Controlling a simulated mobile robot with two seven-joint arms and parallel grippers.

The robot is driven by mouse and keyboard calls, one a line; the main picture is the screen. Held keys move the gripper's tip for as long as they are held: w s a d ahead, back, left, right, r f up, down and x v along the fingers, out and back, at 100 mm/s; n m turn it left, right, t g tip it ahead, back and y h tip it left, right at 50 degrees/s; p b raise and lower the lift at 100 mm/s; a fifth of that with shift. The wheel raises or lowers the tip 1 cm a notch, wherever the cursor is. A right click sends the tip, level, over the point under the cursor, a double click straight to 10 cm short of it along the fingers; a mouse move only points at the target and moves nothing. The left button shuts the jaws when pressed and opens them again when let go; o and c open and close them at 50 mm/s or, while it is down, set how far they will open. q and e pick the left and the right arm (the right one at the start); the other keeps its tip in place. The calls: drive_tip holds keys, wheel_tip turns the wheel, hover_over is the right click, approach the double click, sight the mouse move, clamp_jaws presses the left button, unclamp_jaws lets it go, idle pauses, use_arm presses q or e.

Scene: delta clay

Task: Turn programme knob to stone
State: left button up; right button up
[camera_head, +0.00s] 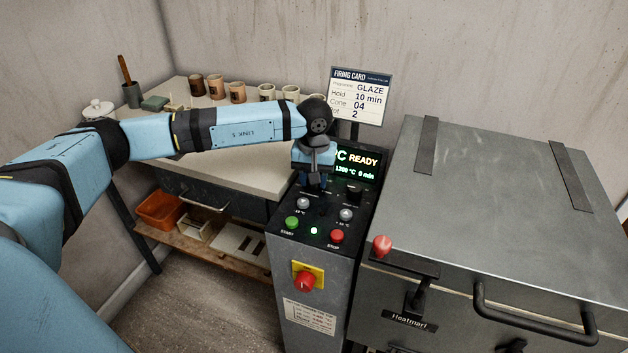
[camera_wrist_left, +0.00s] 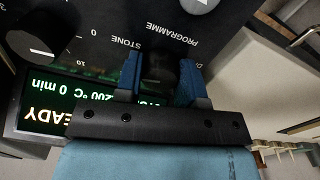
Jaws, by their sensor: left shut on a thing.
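The black programme knob (camera_wrist_left: 160,68) sits on the dark control panel, between the blue fingers of my left gripper (camera_wrist_left: 160,80). The gripper is shut on it. The panel shows upside down in the left wrist view, with the words STONE and PROGRAMME printed near the knob. Which mark the knob points at cannot be made out. In the head view my left gripper (camera_head: 316,184) reaches down onto the upper left of the kiln control panel (camera_head: 323,215) and hides the knob. The display (camera_head: 358,165) reads READY, partly covered by my gripper. My right gripper is not in view.
A second black knob (camera_head: 353,194) is close right of my gripper. Grey, green and red buttons and a red switch (camera_head: 305,281) sit lower. The firing card (camera_head: 358,95) reads GLAZE. The kiln (camera_head: 500,210) stands right; a table (camera_head: 245,155) with several cups stands left.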

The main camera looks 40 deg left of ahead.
use_arm(q)
drive_tip(key=shift+m, duration=1)
drive_tip(key=o, duration=0.9)
wheel_tip(320, 180, up, 14)
drive_tip(key=shift+f+p, duration=0.1)
drive_tip(key=shift+p, duration=0.7)
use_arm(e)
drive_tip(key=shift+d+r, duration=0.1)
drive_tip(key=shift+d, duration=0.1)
